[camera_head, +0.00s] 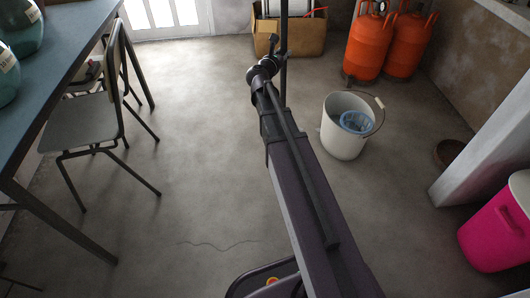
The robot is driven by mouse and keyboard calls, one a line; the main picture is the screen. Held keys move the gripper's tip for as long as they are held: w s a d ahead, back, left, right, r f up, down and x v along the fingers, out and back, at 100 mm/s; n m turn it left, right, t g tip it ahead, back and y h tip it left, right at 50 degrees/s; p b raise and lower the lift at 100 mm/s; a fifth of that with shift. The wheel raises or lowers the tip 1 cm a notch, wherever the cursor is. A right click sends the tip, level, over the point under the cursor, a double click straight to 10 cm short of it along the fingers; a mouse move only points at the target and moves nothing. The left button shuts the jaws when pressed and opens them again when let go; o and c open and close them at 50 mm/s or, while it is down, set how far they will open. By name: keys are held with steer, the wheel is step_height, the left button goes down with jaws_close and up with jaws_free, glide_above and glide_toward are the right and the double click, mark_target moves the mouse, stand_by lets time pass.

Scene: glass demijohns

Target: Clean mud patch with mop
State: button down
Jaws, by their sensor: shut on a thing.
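My gripper (276,52) is at the end of my outstretched arm, in the upper middle of the view. It is shut on a dark upright pole (284,28), which looks like the mop handle. The pole runs out of the top of the picture, and its lower end goes down behind my arm. No mop head can be made out. A white bucket (342,142) with a blue insert (356,122) stands on the floor to the right of my arm. I cannot make out a mud patch on the visible floor.
A table (62,52) and a chair (85,118) stand at the left. Orange gas cylinders (368,45) and a cardboard box (300,38) are at the back. A pink bin (492,236) and a white post (485,150) are at the right. The grey floor between is mostly clear.

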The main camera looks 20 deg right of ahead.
steer(key=shift+g+y+p, duration=0.3)
steer(key=shift+g+p, duration=0.1)
steer(key=shift+p, duration=0.25)
stand_by(0.4)
steer(key=shift+r, duration=0.1)
step_height(320, 180, up, 34)
steer(key=p, duration=3.3)
steer(key=shift+f+p, duration=0.2)
steer(key=shift+p, duration=0.2)
